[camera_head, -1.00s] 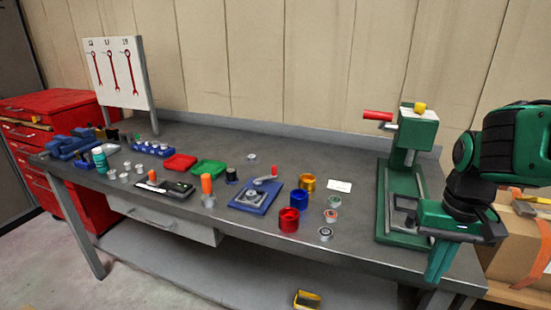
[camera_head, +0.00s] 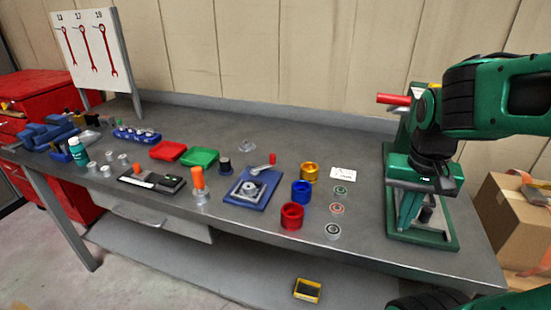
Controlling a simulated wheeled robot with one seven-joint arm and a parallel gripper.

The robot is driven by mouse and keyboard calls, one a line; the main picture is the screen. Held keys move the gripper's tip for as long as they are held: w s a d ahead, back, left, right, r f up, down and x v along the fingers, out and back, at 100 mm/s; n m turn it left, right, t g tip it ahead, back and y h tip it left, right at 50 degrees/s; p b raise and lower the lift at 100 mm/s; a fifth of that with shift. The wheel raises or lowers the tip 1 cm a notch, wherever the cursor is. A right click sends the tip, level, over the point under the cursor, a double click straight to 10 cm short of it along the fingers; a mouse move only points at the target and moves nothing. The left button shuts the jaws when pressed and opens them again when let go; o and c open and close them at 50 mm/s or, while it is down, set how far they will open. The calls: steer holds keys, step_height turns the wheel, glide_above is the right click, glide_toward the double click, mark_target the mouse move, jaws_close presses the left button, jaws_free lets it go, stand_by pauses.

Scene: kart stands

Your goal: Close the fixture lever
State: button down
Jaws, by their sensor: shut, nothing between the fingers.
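The fixture is a blue base plate (camera_head: 236,197) with a grey metal holder (camera_head: 250,189) on it, near the middle of the bench. Its lever (camera_head: 263,168) is a light metal arm with a red knob (camera_head: 272,158) at its end. The lever points toward the back right of the plate. My gripper (camera_head: 407,218) is at the right, pointing down in front of the green press. It is shut and empty, well to the right of the fixture and apart from it.
Red (camera_head: 291,216), blue (camera_head: 301,192) and gold (camera_head: 310,172) cups stand just right of the fixture. Small round parts (camera_head: 337,209) lie between them and my gripper. A green press (camera_head: 447,239) with a red handle (camera_head: 393,99) stands behind my gripper. An orange-handled tool (camera_head: 197,178) stands left of the fixture.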

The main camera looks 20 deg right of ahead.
steer(key=w+a+r+m+t+h, duration=0.1)
steer(key=w+a+r+m+t, duration=0.15)
steer(key=w+a, duration=0.85)
steer(key=w+a+r+m+t, duration=0.2)
steer(key=w+a+t, duration=0.35)
steer(key=w, duration=0.95)
steer(key=shift+g, duration=0.8)
steer(key=x, duration=0.2)
steer(key=a+x, duration=0.1)
steer(key=x, duration=0.5)
steer(key=shift+w+a+f, duration=0.1)
steer(key=shift+f, duration=0.3)
steer(key=shift+w+a+r, duration=0.1)
steer(key=shift+w+a, duration=0.15)
steer(key=shift+w, duration=0.3)
steer(key=shift+w+a, duration=0.25)
steer(key=shift+w, duration=0.3)
steer(key=shift+w+a, duration=0.25)
steer(key=shift+w, duration=0.45)
